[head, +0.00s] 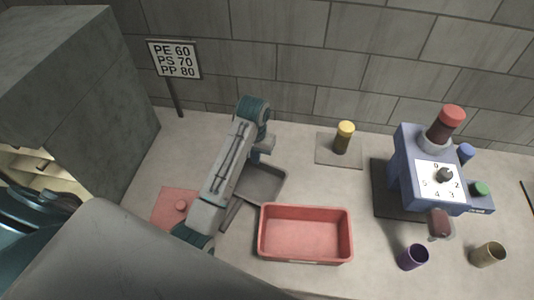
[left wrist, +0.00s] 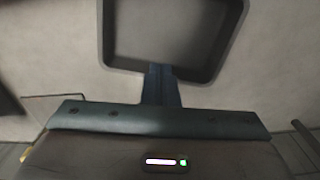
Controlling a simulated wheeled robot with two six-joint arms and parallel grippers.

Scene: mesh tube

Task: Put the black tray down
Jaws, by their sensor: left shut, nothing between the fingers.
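The black tray (head: 262,184) lies on the table in the head view, beside the left end of the red bin. It is partly covered by my left arm. In the left wrist view the tray (left wrist: 172,35) fills the top middle, and its inside looks empty. My left gripper (left wrist: 160,78) is shut, with its fingertips at the tray's near rim and nothing between them. Whether they touch the rim cannot be told. In the head view the fingertips are not clear behind the arm. My right gripper is not in view.
A red bin (head: 305,234) stands right of the tray. A red pad (head: 172,205) lies left. A yellow-capped bottle (head: 343,138) is at the back, a blue machine with a dial (head: 430,170) at the right. Purple (head: 413,257) and tan (head: 488,254) cups stand front right.

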